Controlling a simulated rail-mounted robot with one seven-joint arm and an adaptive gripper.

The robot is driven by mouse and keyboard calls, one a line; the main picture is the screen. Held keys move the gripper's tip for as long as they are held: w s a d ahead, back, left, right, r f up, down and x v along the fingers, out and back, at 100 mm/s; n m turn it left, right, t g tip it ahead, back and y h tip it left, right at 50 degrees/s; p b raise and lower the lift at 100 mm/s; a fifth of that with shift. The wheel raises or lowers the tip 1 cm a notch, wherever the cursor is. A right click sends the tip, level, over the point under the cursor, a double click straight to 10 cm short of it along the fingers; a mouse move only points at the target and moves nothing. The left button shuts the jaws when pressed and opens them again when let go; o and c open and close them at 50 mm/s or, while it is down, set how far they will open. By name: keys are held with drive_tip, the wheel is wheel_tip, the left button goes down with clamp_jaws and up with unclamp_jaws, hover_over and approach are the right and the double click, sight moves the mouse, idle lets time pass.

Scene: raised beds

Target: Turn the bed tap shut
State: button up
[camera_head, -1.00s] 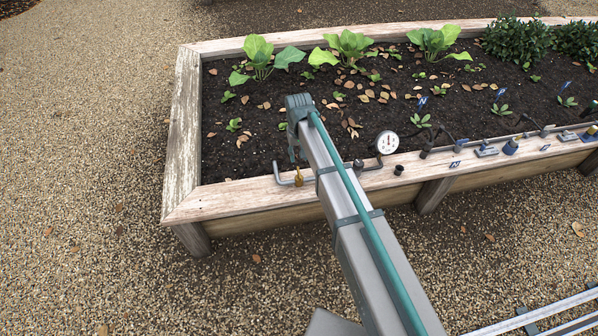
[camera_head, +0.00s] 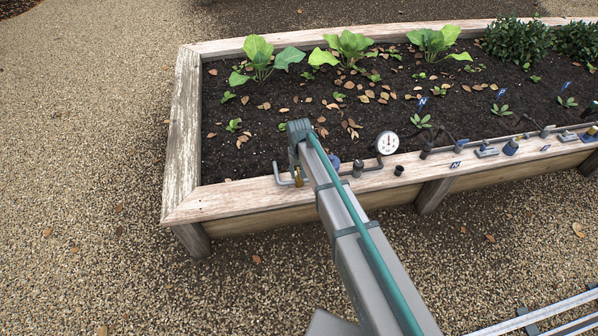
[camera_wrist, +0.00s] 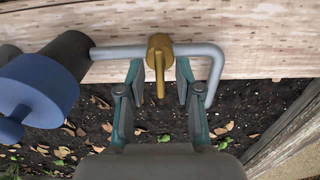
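The bed tap is a brass body with a lever (camera_wrist: 160,72) on a grey pipe (camera_wrist: 125,52) in the wrist view. Its lever points down the picture, square to the pipe. My gripper (camera_wrist: 159,70) is open, with one green-grey finger on each side of the lever and a visible gap on both sides. In the head view the brass tap (camera_head: 298,177) shows at the bed's near edge, just left of my arm. My gripper is hidden there behind the arm.
A blue knob (camera_wrist: 45,85) on a dark fitting sits left of the tap in the wrist view. A round gauge (camera_head: 387,143) and several fittings line the wooden rim (camera_head: 240,197) to the right. Leafy plants (camera_head: 265,57) stand farther back in the soil.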

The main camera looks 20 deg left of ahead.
clamp_jaws()
drive_tip(key=shift+r+m, duration=0.1)
drive_tip(key=shift+m, duration=0.2)
drive_tip(key=m+p, duration=0.1)
drive_tip(key=m, duration=0.2)
drive_tip(key=shift+m, duration=0.3)
drive_tip(key=m+p, duration=0.1)
drive_tip(key=m, duration=0.3)
drive_tip(key=m+p, duration=0.1)
drive_tip(key=m, duration=0.8)
drive_tip(key=shift+m, duration=0.3)
